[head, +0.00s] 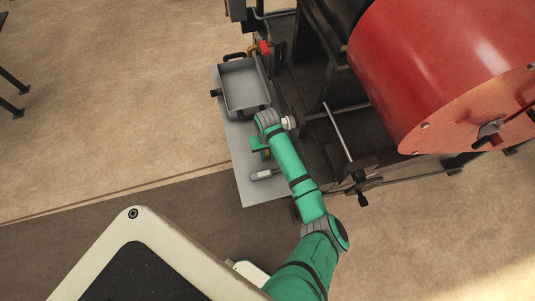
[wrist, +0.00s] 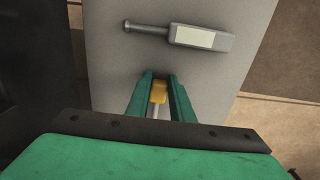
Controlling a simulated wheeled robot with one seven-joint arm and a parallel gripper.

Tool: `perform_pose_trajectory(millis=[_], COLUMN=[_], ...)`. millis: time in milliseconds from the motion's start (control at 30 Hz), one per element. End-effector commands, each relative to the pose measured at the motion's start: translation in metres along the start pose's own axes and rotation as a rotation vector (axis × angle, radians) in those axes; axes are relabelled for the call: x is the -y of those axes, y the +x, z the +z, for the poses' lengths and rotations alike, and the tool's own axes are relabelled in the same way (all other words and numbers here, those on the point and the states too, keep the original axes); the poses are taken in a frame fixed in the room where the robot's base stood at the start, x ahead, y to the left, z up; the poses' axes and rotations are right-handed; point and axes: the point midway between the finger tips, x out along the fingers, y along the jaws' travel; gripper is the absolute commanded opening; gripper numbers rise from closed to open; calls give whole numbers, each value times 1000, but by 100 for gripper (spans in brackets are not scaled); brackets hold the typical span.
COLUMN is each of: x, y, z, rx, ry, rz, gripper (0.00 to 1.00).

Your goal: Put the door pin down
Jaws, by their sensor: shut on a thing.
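The door pin (wrist: 158,94) appears to be the piece with a yellow end and a pale shaft between my fingers in the wrist view. My gripper (wrist: 160,82) is shut on it. The green fingers hide part of its sides, and its lower end runs out of sight behind my wrist. In the head view my gripper (head: 259,147) is over the grey metal shelf (head: 243,187), and the pin is barely visible there. I cannot tell whether the pin touches the shelf.
A grey handled tool with a pale label (wrist: 192,37) lies on the shelf, also seen in the head view (head: 265,174). A shallow metal tray (head: 223,88) is at the shelf's far end. A large red drum (head: 440,65) stands at right. Bare shelf surrounds the tool.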

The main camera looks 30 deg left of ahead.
Motion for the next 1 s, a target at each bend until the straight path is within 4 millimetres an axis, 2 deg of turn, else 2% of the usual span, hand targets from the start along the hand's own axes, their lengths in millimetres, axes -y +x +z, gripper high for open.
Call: perform_pose_trajectory(millis=[233, 267, 300, 333, 600, 733, 867, 1000], x=[0, 0, 0, 0, 0, 0, 1, 1], y=[4, 4, 3, 3, 3, -4, -21, -49], z=[0, 0, 0, 0, 0, 0, -1, -1], rx=[1, 0, 0, 0, 0, -2, -3, -3], ry=[1, 1, 1, 1, 0, -1, -1, -2], rz=[-1, 0, 0, 0, 0, 0, -1, 0], gripper=[0, 25, 35, 39, 39, 39, 39, 39])
